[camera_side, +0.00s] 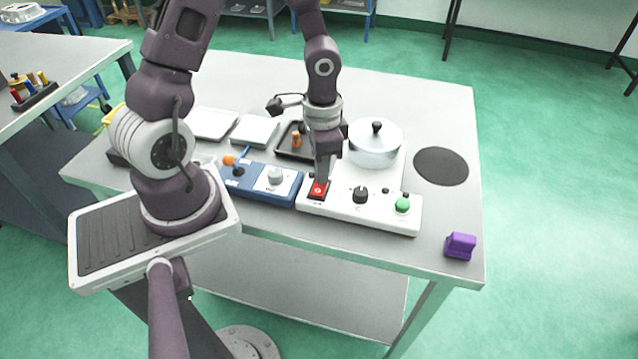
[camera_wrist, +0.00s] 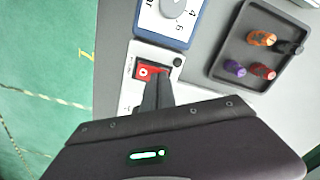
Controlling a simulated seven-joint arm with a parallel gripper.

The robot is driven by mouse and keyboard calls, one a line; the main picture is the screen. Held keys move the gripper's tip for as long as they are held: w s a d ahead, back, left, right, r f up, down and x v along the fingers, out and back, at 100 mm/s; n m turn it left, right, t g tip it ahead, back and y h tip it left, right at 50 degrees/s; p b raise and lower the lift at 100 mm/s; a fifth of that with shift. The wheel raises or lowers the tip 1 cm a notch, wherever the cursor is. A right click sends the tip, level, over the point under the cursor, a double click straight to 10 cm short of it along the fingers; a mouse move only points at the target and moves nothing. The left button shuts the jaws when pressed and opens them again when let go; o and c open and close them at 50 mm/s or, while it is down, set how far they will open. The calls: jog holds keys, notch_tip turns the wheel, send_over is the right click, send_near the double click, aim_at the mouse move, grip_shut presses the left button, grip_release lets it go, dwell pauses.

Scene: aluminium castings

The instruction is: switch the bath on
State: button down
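The bath is a white unit (camera_side: 345,212) on the front of the grey table. A red rocker switch (camera_side: 318,190) sits at its left end, with a black knob (camera_side: 360,194) and a green button (camera_side: 403,204) to the right. A lidded metal pot (camera_side: 375,145) stands on the unit's rear part. My gripper (camera_side: 321,179) points down with its fingers together and empty, the tips at the red switch. In the wrist view the fingertips (camera_wrist: 153,82) partly cover the red switch (camera_wrist: 146,72). I cannot tell whether they touch it.
A blue unit with a grey dial (camera_side: 274,177) stands close to the left. A dark tray (camera_wrist: 262,45) with several coloured pegs lies behind. A purple block (camera_side: 460,245) is near the front right corner, and a black disc (camera_side: 441,166) lies to the right.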

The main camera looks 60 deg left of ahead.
jog(key=shift+r, duration=3.45)
jog(key=s+d+r+n+t, duration=0.1)
jog(key=s+d+r+t, duration=0.1)
jog(key=s+r, duration=0.4)
jog(key=s+d+r+n+t, duration=0.2)
jog(key=s+d+r+t, duration=0.1)
jog(key=r, duration=0.8)
jog(key=s+d, duration=0.1)
jog(key=s, duration=0.1)
jog(key=shift+s+t, duration=0.3)
jog(key=shift+s, duration=0.1)
